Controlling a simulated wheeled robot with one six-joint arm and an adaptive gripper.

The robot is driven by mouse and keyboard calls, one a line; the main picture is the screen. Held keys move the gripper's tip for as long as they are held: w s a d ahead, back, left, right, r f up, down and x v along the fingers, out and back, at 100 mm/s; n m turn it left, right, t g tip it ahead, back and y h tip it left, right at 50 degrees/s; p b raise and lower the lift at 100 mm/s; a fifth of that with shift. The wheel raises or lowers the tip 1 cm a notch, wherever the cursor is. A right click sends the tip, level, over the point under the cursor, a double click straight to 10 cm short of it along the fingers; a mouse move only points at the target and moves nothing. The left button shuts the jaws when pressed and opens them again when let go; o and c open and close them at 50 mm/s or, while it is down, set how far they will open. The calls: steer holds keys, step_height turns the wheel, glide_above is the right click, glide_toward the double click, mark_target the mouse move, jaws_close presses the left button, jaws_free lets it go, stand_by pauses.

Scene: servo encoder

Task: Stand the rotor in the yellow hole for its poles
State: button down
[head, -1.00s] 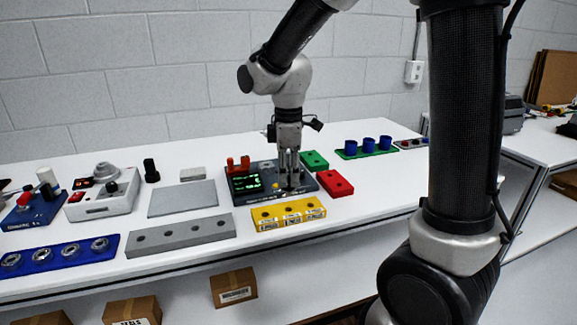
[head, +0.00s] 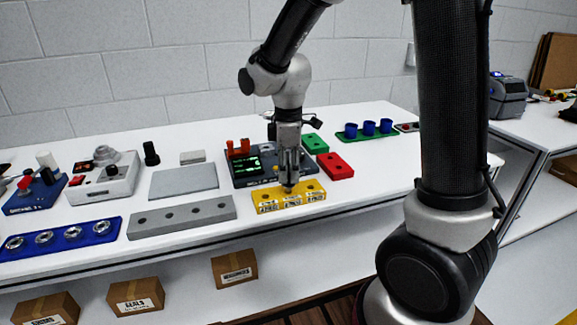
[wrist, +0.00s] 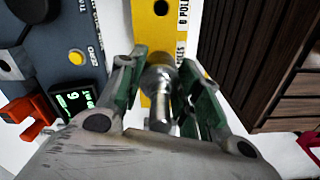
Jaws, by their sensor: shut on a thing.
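My gripper (head: 289,182) is shut on the rotor, a shiny metal cylinder that shows between the fingers in the wrist view (wrist: 160,90). The gripper points down over the middle of the yellow block (head: 263,204). In the wrist view the rotor's far end overlaps the yellow block (wrist: 155,45), and the fingers hide the hole there. I cannot tell whether the rotor is above the hole or partly in it. One end hole (wrist: 161,7) is clear and empty. The pole labels are on the block's front face; their numbers are too small to read surely.
The dark test station (head: 240,178) with a green display stands just behind the yellow block. Red (head: 336,167) and green (head: 314,143) blocks lie to its right. A grey holed block (head: 180,218) is at the left. The table's front edge is close to the yellow block.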

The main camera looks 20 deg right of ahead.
steer(key=shift+f, duration=0.3)
steer(key=shift+f, duration=0.2)
steer(key=shift+f, duration=0.6)
steer(key=c, duration=0.9)
jaws_free()
steer(key=o, duration=0.3)
